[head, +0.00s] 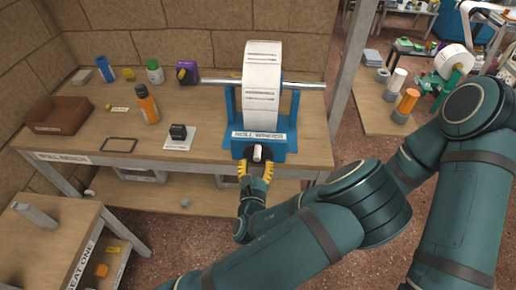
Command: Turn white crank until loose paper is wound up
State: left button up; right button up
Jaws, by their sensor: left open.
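A roll of white paper (263,78) with printed dark lines sits on a metal rod in a blue winder stand (286,108) on the wooden bench. The stand's front label appears to read "ROLL WINDER". A small white knob (257,153), apparently the crank handle, sticks out at the stand's front, below the label. My left gripper (256,168) is open, its yellow fingertips just below and to either side of the knob. I cannot tell whether they touch it. No loose paper end is clearly visible. My right gripper is not in view.
The bench (95,148) also holds an orange bottle (147,106), a black stamp-like block (178,131), a brown tray (60,115) and several small bottles at the back. A grey post (352,80) stands right of the bench. A lower table (40,240) is at bottom left.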

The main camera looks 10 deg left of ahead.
aim_at(257, 160)
pick_arm(q)
jog(key=shift+w, duration=0.15)
jog(key=shift+w, duration=1.8)
jog(key=c, duration=0.7)
jog(key=o, duration=0.4)
jog(key=shift+c, duration=0.2)
jog(key=shift+d+f, duration=0.15)
jog(key=shift+d, duration=0.55)
